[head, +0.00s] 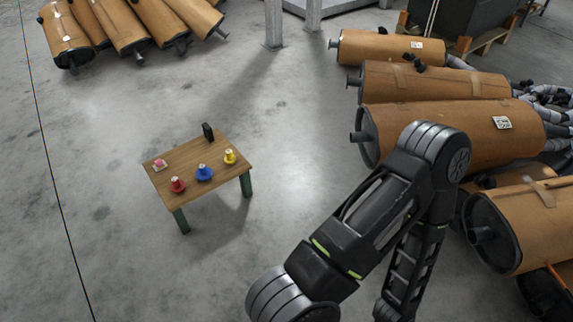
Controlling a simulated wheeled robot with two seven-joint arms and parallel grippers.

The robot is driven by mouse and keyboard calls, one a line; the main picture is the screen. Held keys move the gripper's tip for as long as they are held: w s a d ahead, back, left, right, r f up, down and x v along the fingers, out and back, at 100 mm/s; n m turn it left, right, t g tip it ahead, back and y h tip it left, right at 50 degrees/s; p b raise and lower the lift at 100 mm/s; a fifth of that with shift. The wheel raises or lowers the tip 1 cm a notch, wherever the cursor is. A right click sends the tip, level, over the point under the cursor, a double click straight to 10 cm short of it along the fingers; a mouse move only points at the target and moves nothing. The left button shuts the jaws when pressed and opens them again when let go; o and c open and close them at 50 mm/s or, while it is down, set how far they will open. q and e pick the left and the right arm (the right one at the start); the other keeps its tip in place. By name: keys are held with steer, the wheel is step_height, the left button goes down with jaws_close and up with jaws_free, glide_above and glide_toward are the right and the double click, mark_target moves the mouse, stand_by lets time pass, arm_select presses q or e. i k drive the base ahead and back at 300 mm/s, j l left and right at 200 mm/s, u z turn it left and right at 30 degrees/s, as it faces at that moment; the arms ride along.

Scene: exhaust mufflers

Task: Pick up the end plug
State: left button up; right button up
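A small wooden table (205,152) with green legs stands on the floor left of the middle. On it are a red plug-like piece (177,184), a blue one (204,172) and a yellow one (230,156), each wide at the bottom with a narrow top. A small pink-topped piece (160,164) lies near the left edge, and a black upright piece (207,131) stands at the back edge. I cannot tell which is the end plug. All are apart from my arm. Neither gripper shows.
My dark arm fills the lower middle. Brown wrapped mufflers (440,127) are piled at the right, and more (120,25) lie at the top left. A pallet (490,40) with a dark load stands at the top right. The grey floor around the table is clear.

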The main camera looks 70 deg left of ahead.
mark_target(206, 173)
steer(key=u, duration=3)
